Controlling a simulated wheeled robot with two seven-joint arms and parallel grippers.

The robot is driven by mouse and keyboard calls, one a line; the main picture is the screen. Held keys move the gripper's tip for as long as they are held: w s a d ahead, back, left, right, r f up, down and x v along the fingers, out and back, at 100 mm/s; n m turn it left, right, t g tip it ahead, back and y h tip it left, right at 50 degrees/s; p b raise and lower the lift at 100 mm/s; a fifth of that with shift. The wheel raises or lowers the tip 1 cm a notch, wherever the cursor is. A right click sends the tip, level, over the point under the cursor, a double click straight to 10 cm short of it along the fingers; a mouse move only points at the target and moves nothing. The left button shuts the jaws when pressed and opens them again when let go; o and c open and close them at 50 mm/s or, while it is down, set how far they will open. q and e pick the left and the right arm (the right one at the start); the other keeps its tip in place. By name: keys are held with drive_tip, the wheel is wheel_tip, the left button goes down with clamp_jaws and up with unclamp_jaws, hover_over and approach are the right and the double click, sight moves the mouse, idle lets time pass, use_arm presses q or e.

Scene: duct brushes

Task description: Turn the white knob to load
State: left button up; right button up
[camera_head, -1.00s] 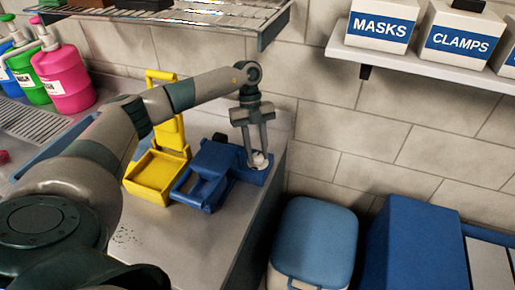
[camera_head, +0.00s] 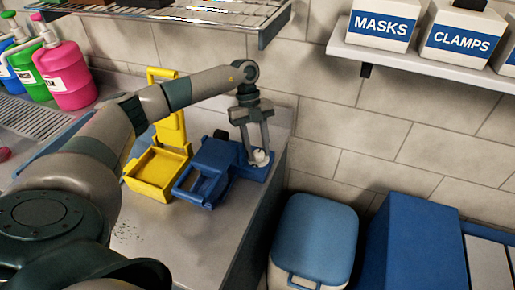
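The white knob (camera_head: 261,156) sits on the right part of a blue device (camera_head: 212,170) on the grey counter. My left gripper (camera_head: 257,159) points down at the knob, with one finger on each side of it. The fingers look spread around the knob, and at this size I cannot tell whether they press on it. My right gripper is not in view.
A yellow device (camera_head: 158,168) stands just left of the blue one. Pink (camera_head: 66,80) and green bottles stand at the far left. A wire shelf (camera_head: 200,12) hangs above. A blue-lidded bin (camera_head: 315,240) stands right of the counter edge.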

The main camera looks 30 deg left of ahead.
use_arm(q)
drive_tip(key=shift+r, duration=0.1)
drive_tip(key=shift+w+a+r+b, duration=0.2)
drive_tip(key=shift+a+r+b, duration=0.1)
drive_tip(key=shift+r, duration=0.25)
drive_tip(key=b+v, duration=0.2)
drive_tip(key=v, duration=0.8)
drive_tip(key=shift+r+b, duration=0.3)
drive_tip(key=shift+b, duration=0.1)
drive_tip(key=shift+f, duration=0.1)
